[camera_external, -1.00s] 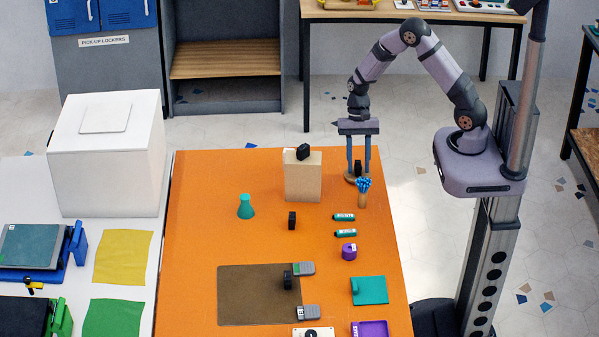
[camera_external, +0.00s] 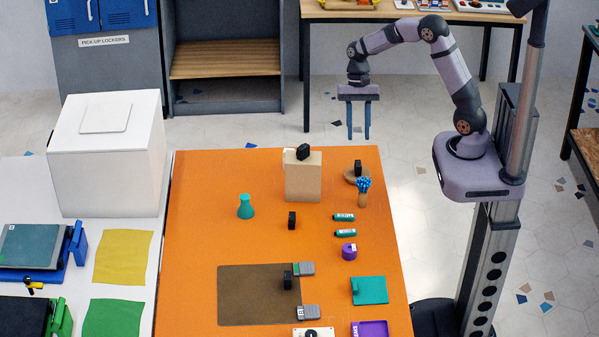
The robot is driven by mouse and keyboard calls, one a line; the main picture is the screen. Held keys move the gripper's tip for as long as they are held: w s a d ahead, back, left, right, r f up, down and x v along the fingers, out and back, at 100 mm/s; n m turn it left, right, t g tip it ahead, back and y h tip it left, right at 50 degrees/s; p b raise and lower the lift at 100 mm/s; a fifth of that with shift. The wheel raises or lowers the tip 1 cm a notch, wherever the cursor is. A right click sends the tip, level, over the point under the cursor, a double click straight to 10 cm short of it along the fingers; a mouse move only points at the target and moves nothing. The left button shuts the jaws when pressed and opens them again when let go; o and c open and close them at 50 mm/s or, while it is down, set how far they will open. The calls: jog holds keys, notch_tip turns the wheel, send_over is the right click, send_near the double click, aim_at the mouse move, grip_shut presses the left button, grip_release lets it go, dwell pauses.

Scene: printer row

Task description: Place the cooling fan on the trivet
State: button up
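A small black block-like object, which looks like the cooling fan (camera_external: 358,166), stands upright on the round cork-coloured trivet (camera_external: 350,179) at the far right of the orange table. Similar small black objects stand on a cardboard box (camera_external: 303,152), on the open table (camera_external: 292,220) and on the brown mat (camera_external: 287,281); I cannot tell their exact kinds. My gripper (camera_external: 359,134) hangs above and beyond the trivet, fingers pointing down and apart, with nothing between them. It is clear of the black object.
A blue-topped brush-like item (camera_external: 363,190) stands just in front of the trivet. The cardboard box (camera_external: 303,183) stands to its left. Table space between flask and mat is mostly clear.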

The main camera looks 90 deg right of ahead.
jog(key=shift+d+r, duration=0.15)
jog(key=shift+r, duration=0.5)
jog(key=s+a+f+n+h, duration=0.1)
jog(key=s+a+n+h, duration=0.1)
jog(key=s+a+n, duration=0.3)
jog(key=s+a+f+n+h, duration=0.2)
jog(key=s+a+n, duration=0.3)
jog(key=a+n, duration=0.6)
jog(key=shift+n, duration=1.1)
jog(key=shift+f, duration=0.1)
